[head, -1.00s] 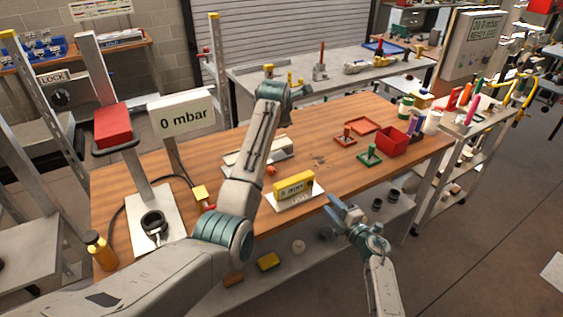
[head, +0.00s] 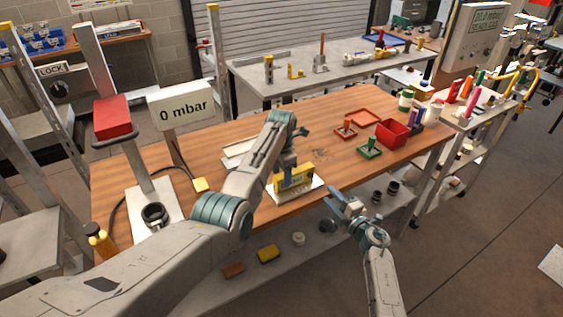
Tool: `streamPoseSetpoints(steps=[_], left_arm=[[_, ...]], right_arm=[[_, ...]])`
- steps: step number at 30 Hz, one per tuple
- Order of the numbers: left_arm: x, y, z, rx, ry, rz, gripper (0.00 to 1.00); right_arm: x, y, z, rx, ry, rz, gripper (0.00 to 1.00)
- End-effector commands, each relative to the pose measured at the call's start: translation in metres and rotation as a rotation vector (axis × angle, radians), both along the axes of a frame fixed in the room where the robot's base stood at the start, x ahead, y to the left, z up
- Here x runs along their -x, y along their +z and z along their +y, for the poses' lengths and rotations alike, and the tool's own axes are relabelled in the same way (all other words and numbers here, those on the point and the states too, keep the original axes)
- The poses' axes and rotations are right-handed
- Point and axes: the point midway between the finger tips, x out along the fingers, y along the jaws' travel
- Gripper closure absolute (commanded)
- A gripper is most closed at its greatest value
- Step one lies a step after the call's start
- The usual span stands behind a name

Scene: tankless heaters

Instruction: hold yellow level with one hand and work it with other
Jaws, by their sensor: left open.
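The yellow level (head: 297,182) stands on a small white plate (head: 313,189) near the front edge of the wooden workbench. My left gripper (head: 288,170) points down from above and behind at the level's upper edge, with its jaws open. It partly covers the level's top, and I cannot tell whether it touches. My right gripper (head: 332,199) is open and empty, in front of the bench edge, to the right of the level and apart from it.
A 0 mbar display (head: 181,107) and a red-topped post (head: 112,118) stand at left. My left arm hides part of the bench.

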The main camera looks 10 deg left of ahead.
Motion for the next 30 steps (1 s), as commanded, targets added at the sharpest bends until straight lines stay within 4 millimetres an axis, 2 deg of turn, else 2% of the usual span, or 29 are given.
streamPoseSetpoints(steps=[3,9,20,28,29,30], left_arm=[[0.0,-0.019,0.0,-0.001,0.0,0.002,0.44],[0.0,-0.036,0.0,0.0,-0.001,0.0,0.44],[0.0,-0.04,0.0,0.0,-0.001,-0.001,0.44],[0.0,-0.04,0.0,0.0,-0.001,-0.001,0.95],[0.0,-0.04,0.0,0.0,-0.001,-0.001,0.96],[0.0,-0.04,0.0,0.0,-0.001,-0.001,0.96]], right_arm=[[0.0,0.0,0.0,0.0,0.0,0.0,0.64],[0.0,0.0,0.0,0.0,0.0,0.0,0.64],[0.0,0.0,0.0,0.0,0.0,0.0,0.64],[0.0,0.0,0.0,0.0,0.0,0.0,0.64],[0.0,0.0,0.0,0.0,0.0,0.0,0.66],[0.0,0.0,0.0,0.0,0.0,0.0,0.73]])
